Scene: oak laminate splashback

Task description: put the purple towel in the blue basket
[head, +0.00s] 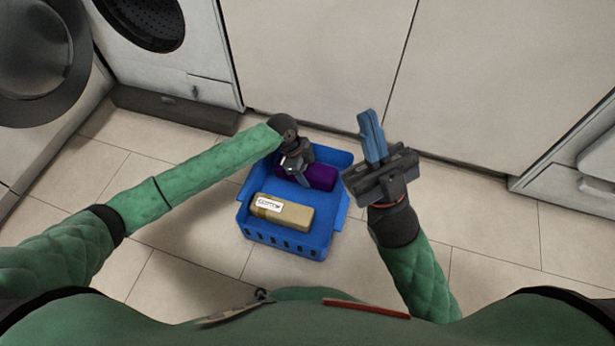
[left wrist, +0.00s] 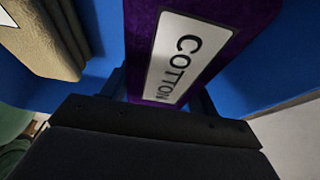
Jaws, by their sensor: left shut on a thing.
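The purple towel (head: 321,177) lies inside the blue basket (head: 290,238), in its far part. In the left wrist view the towel (left wrist: 214,40) fills the middle, with a white label reading COTTON. My left gripper (head: 303,180) reaches down into the basket and is shut on the towel; its fingertips are partly hidden by its own wrist. The basket's blue inside (left wrist: 262,75) shows around the towel in the left wrist view. My right gripper (head: 371,135) is outside, right of the basket, with its blue fingers together and nothing between them.
A tan folded towel (head: 286,213) with a white label lies in the near part of the basket. It also shows at the upper left of the left wrist view (left wrist: 45,40). White cabinets (head: 320,60) and a front-loading machine (head: 170,50) stand behind. Tiled floor (head: 490,240) is clear at right.

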